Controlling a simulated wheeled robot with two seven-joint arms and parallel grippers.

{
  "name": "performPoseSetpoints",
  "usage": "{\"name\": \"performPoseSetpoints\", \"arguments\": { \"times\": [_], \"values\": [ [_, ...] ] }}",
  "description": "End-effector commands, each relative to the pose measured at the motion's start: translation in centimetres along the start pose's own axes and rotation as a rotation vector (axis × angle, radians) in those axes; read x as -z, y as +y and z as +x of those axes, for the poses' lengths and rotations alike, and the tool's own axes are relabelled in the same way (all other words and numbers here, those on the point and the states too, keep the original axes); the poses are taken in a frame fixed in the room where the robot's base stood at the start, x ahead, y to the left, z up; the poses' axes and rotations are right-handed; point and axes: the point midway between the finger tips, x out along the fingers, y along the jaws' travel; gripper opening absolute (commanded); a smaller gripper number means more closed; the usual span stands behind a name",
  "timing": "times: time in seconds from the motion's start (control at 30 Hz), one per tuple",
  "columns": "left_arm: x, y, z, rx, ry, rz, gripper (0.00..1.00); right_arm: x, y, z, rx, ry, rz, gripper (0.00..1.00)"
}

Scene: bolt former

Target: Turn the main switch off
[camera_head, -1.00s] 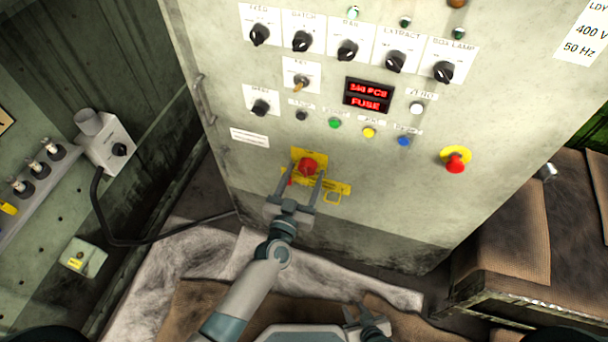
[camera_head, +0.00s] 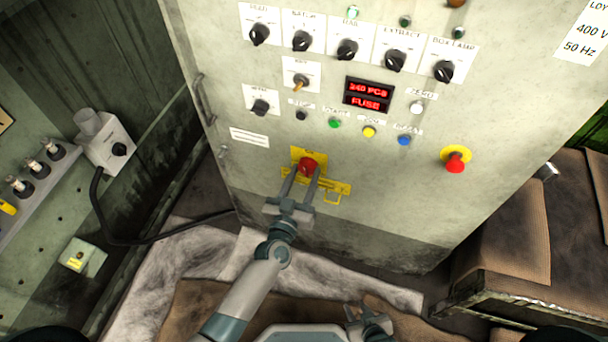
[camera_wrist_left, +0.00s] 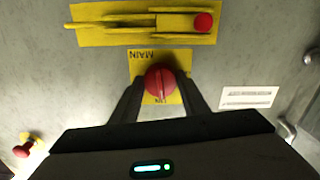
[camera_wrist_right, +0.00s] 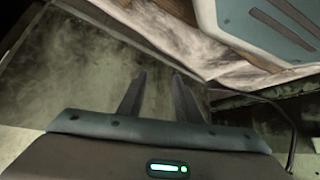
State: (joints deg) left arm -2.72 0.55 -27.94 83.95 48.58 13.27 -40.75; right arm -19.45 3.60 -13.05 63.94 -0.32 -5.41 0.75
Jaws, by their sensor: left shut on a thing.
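The main switch is a red round knob (camera_head: 308,165) on a yellow plate (camera_wrist_left: 143,58) low on the front of the grey cabinet. My left gripper (camera_head: 304,174) is shut on the knob, one finger on each side. My right gripper (camera_wrist_right: 158,78) is open and empty, low in front of the cabinet and away from the switch.
A yellow hasp (camera_head: 330,190) with a red piece sits beside the switch plate. A red emergency button (camera_head: 456,161) is on the right of the panel. Selector knobs, coloured buttons and a lit display (camera_head: 368,95) reading FUSE are above. A brown padded bench (camera_head: 510,230) stands at the right.

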Motion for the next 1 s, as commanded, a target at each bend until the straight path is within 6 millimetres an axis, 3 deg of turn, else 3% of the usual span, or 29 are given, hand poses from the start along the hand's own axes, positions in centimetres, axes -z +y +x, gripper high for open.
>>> {"name": "performPoseSetpoints", "arguments": {
  "times": [0.27,0.6,1.0],
  "values": [
    [0.0,0.0,0.0,0.000,0.000,-0.220,0.19,-0.4,-0.1,0.1,-0.001,-0.013,0.004,0.31],
    [-0.1,0.1,0.0,0.001,0.001,-0.543,0.19,-2.9,-0.3,-0.3,-0.001,-0.072,0.010,0.31],
    [0.0,0.2,0.0,0.001,0.001,-0.924,0.19,-2.5,0.7,0.3,-0.011,-0.104,0.010,0.31]
  ]
}}
